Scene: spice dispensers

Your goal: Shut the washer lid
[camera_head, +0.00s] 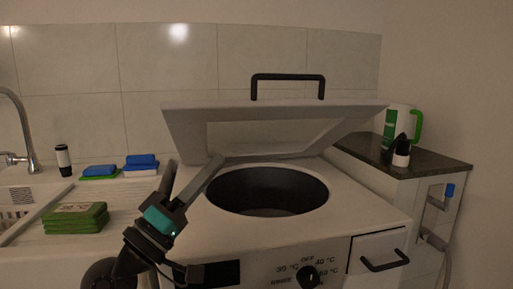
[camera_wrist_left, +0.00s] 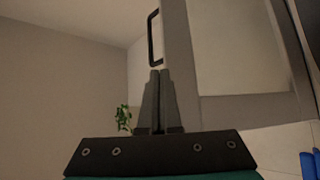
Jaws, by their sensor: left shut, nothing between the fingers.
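The washer (camera_head: 362,212) stands in the middle of the head view, with its round dark drum opening (camera_head: 268,190) uncovered. Its pale lid (camera_head: 187,127) is raised and tilted up behind the opening, with a black handle (camera_head: 288,76) on its upper edge. My left gripper (camera_head: 194,172) is at the washer's left side, in front of the lid's left part. In the left wrist view its fingers (camera_wrist_left: 159,76) are together and empty, with the lid frame (camera_wrist_left: 182,75) just right of them and the handle (camera_wrist_left: 153,40) beyond. Whether they touch the lid I cannot tell. My right gripper is not in view.
A sink counter with green sponges (camera_head: 75,218), blue sponges (camera_head: 140,162) and a shaker (camera_head: 63,160) is on the left. The tiled wall is behind the lid.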

